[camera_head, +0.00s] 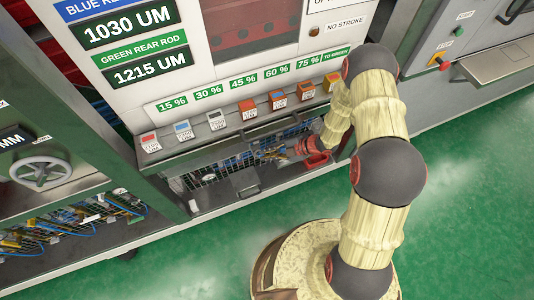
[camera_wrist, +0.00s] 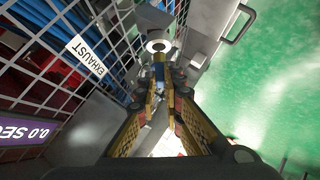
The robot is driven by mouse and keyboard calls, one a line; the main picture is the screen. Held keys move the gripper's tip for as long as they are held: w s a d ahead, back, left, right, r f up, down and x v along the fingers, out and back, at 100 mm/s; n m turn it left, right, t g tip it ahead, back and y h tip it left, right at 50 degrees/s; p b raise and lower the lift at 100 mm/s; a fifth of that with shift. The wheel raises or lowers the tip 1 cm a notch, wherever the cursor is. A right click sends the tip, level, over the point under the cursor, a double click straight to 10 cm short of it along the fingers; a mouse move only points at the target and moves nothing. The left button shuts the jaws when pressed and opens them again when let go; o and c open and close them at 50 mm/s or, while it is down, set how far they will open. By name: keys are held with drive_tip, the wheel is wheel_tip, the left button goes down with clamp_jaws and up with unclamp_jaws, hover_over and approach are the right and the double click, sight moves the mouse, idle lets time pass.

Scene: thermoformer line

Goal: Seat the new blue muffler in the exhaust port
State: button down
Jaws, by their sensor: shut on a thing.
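In the wrist view the blue muffler (camera_wrist: 158,73) is a small blue piece between the tips of my gripper (camera_wrist: 163,84), which is shut on it. Much of the muffler is hidden by the yellow-and-black fingers. Just beyond it is the exhaust port (camera_wrist: 157,46), a pale ring with a dark centre on a grey body. The muffler points toward the ring; I cannot tell whether they touch. An EXHAUST label (camera_wrist: 87,57) hangs on the wire mesh to the left. In the head view my gripper (camera_head: 284,155) is small, inside the low bay under the shelf.
Wire mesh (camera_wrist: 40,85) stands close on the left in the wrist view, with a door handle (camera_wrist: 238,24) at upper right. In the head view a shelf (camera_head: 180,152) with several percent-marked boxes overhangs the bay. A red container (camera_head: 318,161) sits near my wrist. Green floor is open in front.

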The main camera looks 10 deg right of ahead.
drive_tip(key=shift+w+a+f+b, duration=0.2)
drive_tip(key=shift+w+f+b, duration=0.6)
drive_tip(key=shift+f, duration=0.25)
idle(0.4)
drive_tip(key=c, duration=1.8)
unclamp_jaws()
drive_tip(key=shift+c, duration=0.2)
drive_tip(key=v, duration=1.2)
drive_tip(key=shift+o, duration=0.6)
drive_tip(key=o, duration=1.3)
